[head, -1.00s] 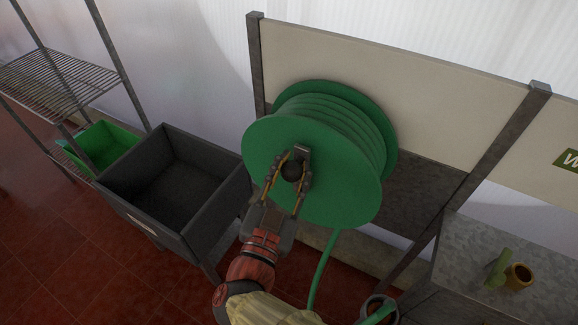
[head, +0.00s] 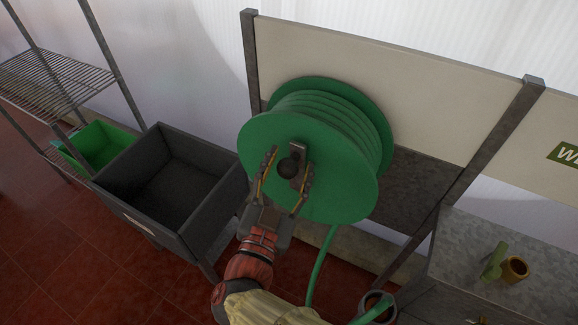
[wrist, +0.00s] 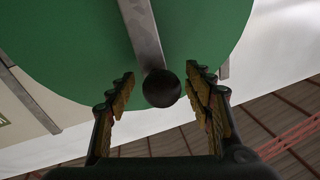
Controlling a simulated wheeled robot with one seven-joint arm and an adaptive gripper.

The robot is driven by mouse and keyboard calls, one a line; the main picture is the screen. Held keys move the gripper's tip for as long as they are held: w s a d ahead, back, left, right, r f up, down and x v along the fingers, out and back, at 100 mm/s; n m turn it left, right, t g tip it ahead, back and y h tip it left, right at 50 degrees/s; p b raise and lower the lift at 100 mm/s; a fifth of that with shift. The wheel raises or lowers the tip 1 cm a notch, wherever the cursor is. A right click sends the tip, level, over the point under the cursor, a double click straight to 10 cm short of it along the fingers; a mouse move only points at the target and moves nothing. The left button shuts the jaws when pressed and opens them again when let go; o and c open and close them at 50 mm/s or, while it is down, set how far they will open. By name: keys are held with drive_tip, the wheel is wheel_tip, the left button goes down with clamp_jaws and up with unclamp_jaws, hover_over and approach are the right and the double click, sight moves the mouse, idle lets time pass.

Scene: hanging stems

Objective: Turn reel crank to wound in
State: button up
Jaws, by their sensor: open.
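The green hose reel (head: 335,190) is fixed to the cream panel, with green hose wound on its drum. Its grey crank arm (head: 299,152) crosses the reel's front face and ends in a dark round knob (head: 287,168). In the wrist view the crank arm (wrist: 143,32) comes down from the top to the knob (wrist: 161,88). My gripper (head: 288,168) is open, with one finger on each side of the knob. In the wrist view gaps show between the knob and both fingers (wrist: 160,85).
A dark grey trough (head: 170,180) stands left of the reel, with a green bin (head: 103,143) and a wire shelf (head: 50,80) beyond it. Loose green hose (head: 320,265) hangs below the reel. A grey bench (head: 480,245) with a brown pot (head: 515,269) is at right.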

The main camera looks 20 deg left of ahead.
drive_tip(key=shift+r, duration=0.1)
wheel_tip(320, 180, up, 10)
drive_tip(key=shift+f, duration=0.1)
idle(0.3)
idle(0.4)
